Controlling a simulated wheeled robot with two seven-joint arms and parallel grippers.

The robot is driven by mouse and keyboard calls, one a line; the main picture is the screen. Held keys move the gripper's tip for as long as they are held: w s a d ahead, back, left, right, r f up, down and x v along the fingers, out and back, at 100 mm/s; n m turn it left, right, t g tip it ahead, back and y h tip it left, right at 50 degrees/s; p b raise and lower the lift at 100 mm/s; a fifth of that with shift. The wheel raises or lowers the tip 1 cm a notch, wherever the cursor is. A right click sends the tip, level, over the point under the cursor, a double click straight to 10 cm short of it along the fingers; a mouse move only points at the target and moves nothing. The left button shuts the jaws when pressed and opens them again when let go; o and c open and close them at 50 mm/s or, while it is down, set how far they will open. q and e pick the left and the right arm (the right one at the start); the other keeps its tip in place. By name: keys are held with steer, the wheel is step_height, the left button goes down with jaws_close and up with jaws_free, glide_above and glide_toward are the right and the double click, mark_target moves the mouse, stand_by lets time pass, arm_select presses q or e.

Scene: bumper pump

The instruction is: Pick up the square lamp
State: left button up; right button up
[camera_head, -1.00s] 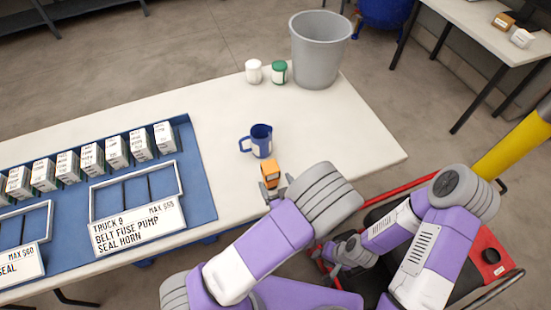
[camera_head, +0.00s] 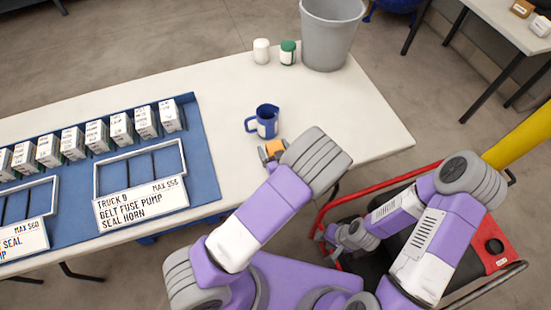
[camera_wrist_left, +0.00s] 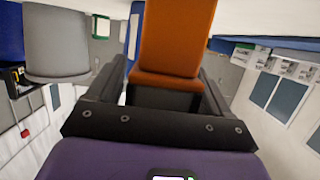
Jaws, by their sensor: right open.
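The square lamp (camera_head: 274,149), an orange block with a dark lower part, stands on the white table just in front of the blue mug. It is partly hidden by my left arm in the head view. In the left wrist view the lamp (camera_wrist_left: 172,40) fills the space between the fingers. My left gripper (camera_wrist_left: 163,75) has one finger on each side of it, with a narrow gap showing at the left finger; it looks open around the lamp. My right gripper (camera_head: 330,236) is open and empty, low over the red-framed cart, away from the table.
The blue mug (camera_head: 267,122) stands close behind the lamp. A white jar (camera_head: 261,51), a green-lidded jar (camera_head: 288,53) and a grey bin (camera_head: 329,35) stand farther back. A blue tray (camera_head: 207,181) with boxes and signs lies left. The table's right part is clear.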

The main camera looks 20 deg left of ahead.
arm_select(q)
steer(key=c, duration=1.1)
